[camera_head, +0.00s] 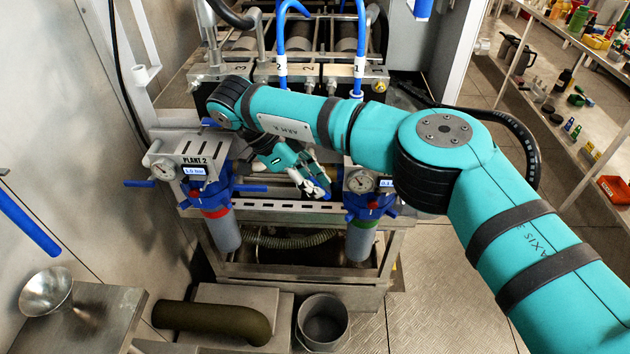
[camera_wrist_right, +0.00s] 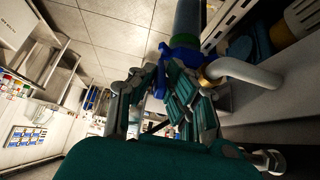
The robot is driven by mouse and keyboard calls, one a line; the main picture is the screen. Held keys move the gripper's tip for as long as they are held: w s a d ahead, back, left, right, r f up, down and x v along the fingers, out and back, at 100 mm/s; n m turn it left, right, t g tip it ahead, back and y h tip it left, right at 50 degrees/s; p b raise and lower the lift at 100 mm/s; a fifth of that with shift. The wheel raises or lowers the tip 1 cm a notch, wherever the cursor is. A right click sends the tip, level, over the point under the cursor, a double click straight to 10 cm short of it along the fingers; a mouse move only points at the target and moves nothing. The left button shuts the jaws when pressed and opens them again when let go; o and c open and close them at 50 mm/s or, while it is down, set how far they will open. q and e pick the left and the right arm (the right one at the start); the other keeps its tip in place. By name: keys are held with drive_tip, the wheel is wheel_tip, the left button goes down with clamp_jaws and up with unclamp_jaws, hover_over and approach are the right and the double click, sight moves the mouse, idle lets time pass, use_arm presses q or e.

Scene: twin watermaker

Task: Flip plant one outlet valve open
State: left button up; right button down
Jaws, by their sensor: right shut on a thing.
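The plant one unit is the right-hand filter unit, with a round gauge (camera_head: 360,182), a blue head and a green-ringed grey housing (camera_head: 361,242). My arm hides its upper part and label. My right gripper (camera_head: 312,182) reaches down beside its left side and is shut on a blue valve handle (camera_head: 319,192), which I take for the outlet valve. The fingers cover much of the handle, so its exact angle is hard to tell. In the right wrist view, the gripper fingers (camera_wrist_right: 160,100) are close to the blue fitting (camera_wrist_right: 180,57). My left gripper is not in view.
The plant 2 unit (camera_head: 194,160), with blue levers and a red ring, stands to the left. A slotted metal rail (camera_head: 270,206) runs between the units. Below are a grey bucket (camera_head: 322,322) and a dark green pipe (camera_head: 212,322). Shelves (camera_head: 560,50) stand at right.

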sight(313, 178)
drive_tip(key=c, duration=1.4)
unclamp_jaws()
drive_tip(key=shift+r, duration=0.1)
wheel_tip(313, 178, up, 10)
drive_tip(key=shift+f, duration=0.1)
